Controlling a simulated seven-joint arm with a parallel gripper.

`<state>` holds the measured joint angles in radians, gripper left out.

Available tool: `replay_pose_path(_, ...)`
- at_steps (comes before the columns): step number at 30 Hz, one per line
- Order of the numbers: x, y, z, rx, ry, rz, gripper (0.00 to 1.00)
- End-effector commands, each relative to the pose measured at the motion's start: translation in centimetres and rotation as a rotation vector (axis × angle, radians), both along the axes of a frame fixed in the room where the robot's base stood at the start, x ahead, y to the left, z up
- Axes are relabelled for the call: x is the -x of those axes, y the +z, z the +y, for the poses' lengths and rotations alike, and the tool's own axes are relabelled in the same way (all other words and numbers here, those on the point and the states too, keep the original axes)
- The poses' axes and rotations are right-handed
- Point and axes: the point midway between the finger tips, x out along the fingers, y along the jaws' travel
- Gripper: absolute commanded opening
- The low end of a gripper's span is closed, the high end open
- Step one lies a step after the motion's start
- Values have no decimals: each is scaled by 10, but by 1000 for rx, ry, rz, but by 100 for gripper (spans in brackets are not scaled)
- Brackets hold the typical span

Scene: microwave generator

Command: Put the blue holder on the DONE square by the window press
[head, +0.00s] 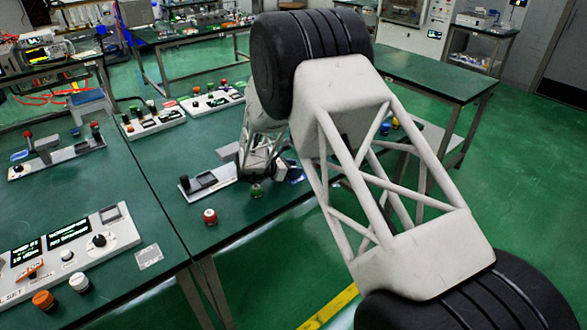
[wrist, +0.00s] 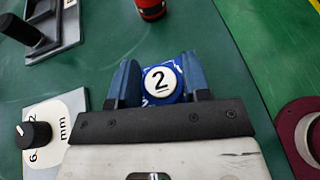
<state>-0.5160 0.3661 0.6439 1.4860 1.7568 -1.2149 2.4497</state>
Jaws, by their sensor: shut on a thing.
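My gripper (wrist: 159,84) is shut on a blue round thing with a white face marked "2", which I take for the blue holder (wrist: 177,96). It sits between two blue fingers, over the green table. In the head view my gripper (head: 268,168) is small and partly hidden by my arm; a bit of blue (head: 295,176) shows beside it. A grey press-like fixture with a black lever (head: 205,181) stands just left of it, and shows at the wrist view's top left (wrist: 52,28). I cannot tell whether it is the window press. No DONE square is readable.
A red-topped jar (head: 210,216) and a green-topped one (head: 257,191) stand near the table's front edge. Another fixture (head: 57,158) and a control panel (head: 68,250) are on the left table. A white dial plate (wrist: 50,130) and a maroon ring-like part (wrist: 300,138) flank my gripper.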

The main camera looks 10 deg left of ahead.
Motion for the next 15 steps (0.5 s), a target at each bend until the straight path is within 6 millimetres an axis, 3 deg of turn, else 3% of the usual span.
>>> replay_pose_path(1, 0, -1, 0, 0, 0, 0, 13)
replay_pose_path(2, 0, -1, 0, 0, 0, 0, 47)
replay_pose_path(6, 0, -1, 0, 0, 0, 0, 68)
replay_pose_path(15, 0, -1, 0, 0, 0, 0, 69)
